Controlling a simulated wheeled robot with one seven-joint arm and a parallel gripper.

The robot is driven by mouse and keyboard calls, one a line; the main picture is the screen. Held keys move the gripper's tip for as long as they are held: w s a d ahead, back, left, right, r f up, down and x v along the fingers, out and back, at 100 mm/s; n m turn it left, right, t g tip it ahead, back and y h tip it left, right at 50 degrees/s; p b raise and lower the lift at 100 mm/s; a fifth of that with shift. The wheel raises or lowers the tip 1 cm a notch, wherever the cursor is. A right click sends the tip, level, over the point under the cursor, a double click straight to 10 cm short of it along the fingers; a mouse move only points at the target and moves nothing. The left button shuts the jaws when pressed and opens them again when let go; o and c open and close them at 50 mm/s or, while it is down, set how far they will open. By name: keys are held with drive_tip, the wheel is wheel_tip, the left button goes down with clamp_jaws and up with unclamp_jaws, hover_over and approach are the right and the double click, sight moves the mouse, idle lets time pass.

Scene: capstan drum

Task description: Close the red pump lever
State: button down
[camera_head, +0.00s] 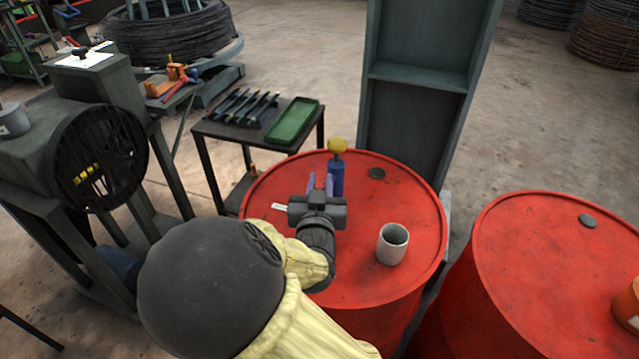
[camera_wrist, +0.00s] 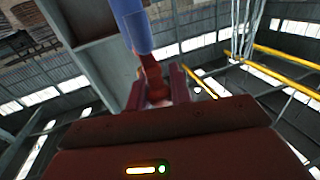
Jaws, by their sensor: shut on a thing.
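The pump stands upright on the red drum (camera_head: 400,180), with a blue body (camera_head: 337,178) and a yellow top (camera_head: 337,146). The blue body also shows at the top of the wrist view (camera_wrist: 132,25). The red pump lever (camera_wrist: 152,72) shows below it, between the fingers; in the head view it is hidden behind my gripper. My gripper (camera_head: 320,182) is over the drum top, right in front of the pump, with its fingers shut on the lever. The lever's far end and angle cannot be made out.
A grey cup (camera_head: 392,244) stands on the drum, right of my gripper. A second red drum (camera_head: 540,250) stands at the right. A tall grey steel frame (camera_head: 420,75) rises behind. A small table with a green tray (camera_head: 292,122) is at the back left.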

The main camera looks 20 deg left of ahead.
drive_tip(key=shift+a+r+m+h+p, duration=0.2)
drive_tip(key=shift+m+h+p, duration=0.1)
drive_tip(key=shift+h+p, duration=0.2)
drive_tip(key=shift+w+a+f+m+g+h+p, duration=0.1)
drive_tip(key=shift+w+a+m+g+h+p, duration=0.55)
drive_tip(key=shift+m+g+h, duration=2.1)
drive_tip(key=shift+w+a+r+m+g+h+p, duration=0.15)
drive_tip(key=shift+w+m+g+h+p, duration=0.75)
drive_tip(key=shift+m+g+h, duration=1.75)
drive_tip(key=shift+w+a+f+m+g+h+p, duration=0.15)
drive_tip(key=shift+w+a+m+g+h+p, duration=1.05)
drive_tip(key=shift+m+h, duration=2.6)
drive_tip(key=shift+s+d+n+g+h, duration=0.4)
drive_tip(key=shift+s+d+g+h, duration=0.15)
drive_tip(key=shift+d+g+h, duration=0.2)
drive_tip(key=c, duration=1.3)
unclamp_jaws()
drive_tip(key=shift+o, duration=0.2)
